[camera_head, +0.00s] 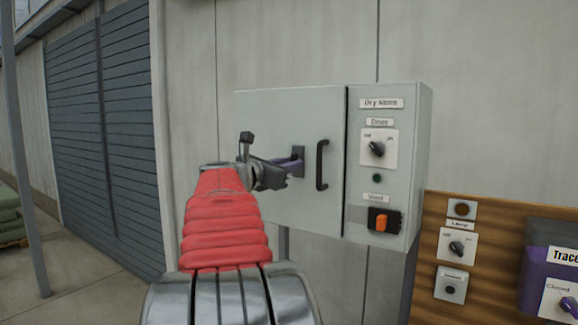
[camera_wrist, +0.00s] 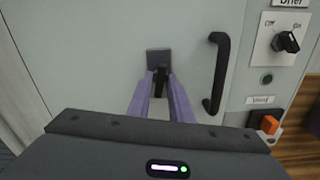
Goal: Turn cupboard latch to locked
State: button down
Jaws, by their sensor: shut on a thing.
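The cupboard (camera_head: 262,112) is a pale grey box on the wall with its door closed. Its latch (camera_head: 298,152) is a dark square plate with a black lever, left of the black door handle (camera_head: 321,165). In the wrist view the latch plate (camera_wrist: 159,57) is above the lever (camera_wrist: 161,77), which points down. My gripper (camera_head: 290,164) reaches the latch from the left. In the wrist view the purple fingers of my gripper (camera_wrist: 161,84) are shut on the lever, one on each side. The lever's lower end is partly hidden between the fingers.
The black handle (camera_wrist: 217,72) stands out from the door just right of my fingers. A panel with a dryer knob (camera_head: 376,149) and an orange vent switch (camera_head: 382,222) is further right. A wooden board (camera_head: 436,240) with more controls is at lower right.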

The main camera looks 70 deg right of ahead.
jog(key=shift+d+f+n, duration=0.1)
jog(key=shift+f+n, duration=0.2)
jog(key=shift+n, duration=0.8)
jog(key=c, duration=2)
grip_release()
jog(key=shift+o, duration=0.8)
jog(key=shift+r, duration=0.15)
jog(key=v, duration=1.4)
